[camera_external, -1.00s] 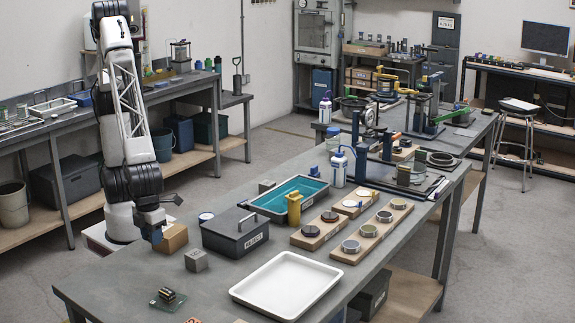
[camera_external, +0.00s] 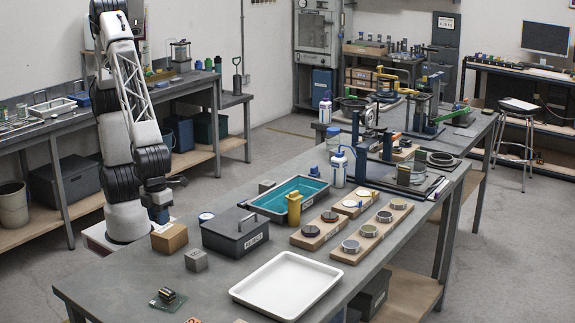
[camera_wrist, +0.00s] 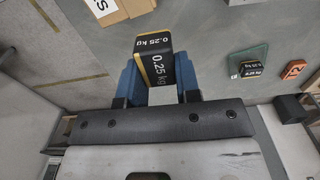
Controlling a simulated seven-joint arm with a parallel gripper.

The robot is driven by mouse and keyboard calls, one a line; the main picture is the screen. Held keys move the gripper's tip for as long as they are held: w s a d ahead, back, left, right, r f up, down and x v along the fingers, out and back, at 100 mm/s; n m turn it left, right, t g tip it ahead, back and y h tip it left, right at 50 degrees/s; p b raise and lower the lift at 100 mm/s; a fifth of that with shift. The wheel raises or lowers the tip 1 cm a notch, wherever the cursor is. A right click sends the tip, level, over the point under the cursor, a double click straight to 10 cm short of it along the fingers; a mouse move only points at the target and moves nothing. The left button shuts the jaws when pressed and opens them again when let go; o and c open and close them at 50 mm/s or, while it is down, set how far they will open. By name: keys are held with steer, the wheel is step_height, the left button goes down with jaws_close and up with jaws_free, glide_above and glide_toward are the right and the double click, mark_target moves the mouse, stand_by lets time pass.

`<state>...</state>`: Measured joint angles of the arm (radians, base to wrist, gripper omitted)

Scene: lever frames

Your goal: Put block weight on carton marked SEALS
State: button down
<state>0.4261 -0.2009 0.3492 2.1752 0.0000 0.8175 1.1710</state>
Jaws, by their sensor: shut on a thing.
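My gripper (camera_external: 159,214) is shut on a block weight (camera_wrist: 158,68), black with yellow edges and marked 0.25 kg. In the wrist view the weight sits between the two blue fingers. In the external view the weight cannot be made out; the blue fingers show just behind and left of a brown carton (camera_external: 170,239), raised above its top. The carton stands on the bench and has a white label on top. In the wrist view part of a carton (camera_wrist: 115,8) shows at the top left, with only the end of its label, an "S", readable.
A grey cube (camera_external: 196,261) stands in front of the carton. A lidded dark REJECT box (camera_external: 235,232) is to its right. Another 0.25 kg weight (camera_wrist: 251,69) lies on a green plate near an orange tag (camera_wrist: 293,69). An empty white tray (camera_external: 286,286) lies at the front.

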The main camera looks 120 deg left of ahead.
steer(key=r, duration=0.2)
glide_above(166, 231)
steer(key=shift+d+f, duration=0.1)
steer(key=shift+d, duration=0.05)
steer(key=shift+f, duration=2.05)
steer(key=shift+f, duration=2)
steer(key=shift+f, duration=0.15)
steer(key=c, duration=0.8)
jaws_free()
step_height(166, 231, up, 12)
steer(key=shift+r, duration=0.2)
